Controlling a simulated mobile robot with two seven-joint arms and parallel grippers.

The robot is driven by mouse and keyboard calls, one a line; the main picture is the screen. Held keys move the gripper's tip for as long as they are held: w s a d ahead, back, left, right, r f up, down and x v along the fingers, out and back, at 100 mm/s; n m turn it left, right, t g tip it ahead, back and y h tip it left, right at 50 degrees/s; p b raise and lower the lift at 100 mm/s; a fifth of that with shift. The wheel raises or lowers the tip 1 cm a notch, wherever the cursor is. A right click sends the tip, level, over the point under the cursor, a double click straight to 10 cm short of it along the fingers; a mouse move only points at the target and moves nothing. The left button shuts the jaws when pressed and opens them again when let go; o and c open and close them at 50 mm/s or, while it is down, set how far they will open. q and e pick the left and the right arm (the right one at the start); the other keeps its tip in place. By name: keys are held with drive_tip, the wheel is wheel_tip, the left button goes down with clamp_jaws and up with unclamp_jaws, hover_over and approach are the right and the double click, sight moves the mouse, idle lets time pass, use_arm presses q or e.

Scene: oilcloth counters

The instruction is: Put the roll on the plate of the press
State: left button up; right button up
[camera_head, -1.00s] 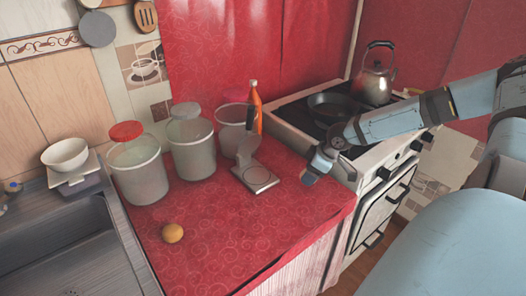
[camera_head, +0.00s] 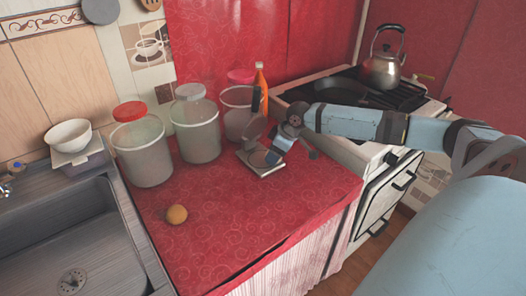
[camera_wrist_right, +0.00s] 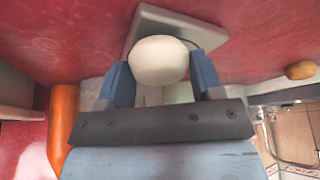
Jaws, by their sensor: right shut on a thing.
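My right gripper (camera_head: 272,157) is over the plate of the press in the head view. In the right wrist view the gripper (camera_wrist_right: 159,68) is shut on a pale, rounded roll, the roll (camera_wrist_right: 158,58) sitting between its two blue fingers. The press (camera_head: 261,170) is a grey square base with a round plate, its lid raised at the back; the base also shows behind the roll in the wrist view (camera_wrist_right: 145,22). The gripper hides the roll in the head view. I cannot tell whether the roll touches the plate. My left gripper is not in view.
A brown round item (camera_head: 176,214) lies on the red counter (camera_head: 235,225). Tall containers (camera_head: 197,130) and an orange bottle (camera_head: 260,82) stand behind the press. A stove with a kettle (camera_head: 382,68) is at right, a sink (camera_head: 65,235) at left. The counter's front is clear.

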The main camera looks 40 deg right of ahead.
sight(259, 158)
drive_tip(key=w+a, duration=0.1)
drive_tip(key=w, duration=0.1)
drive_tip(key=w+a, duration=0.1)
drive_tip(key=shift+w, duration=0.35)
drive_tip(key=shift+f+b, duration=0.4)
drive_tip(key=shift+b, duration=0.05)
drive_tip(key=shift+s+r, duration=0.1)
drive_tip(key=o, duration=1)
drive_tip(key=p+v, duration=0.2)
drive_tip(key=v, duration=1)
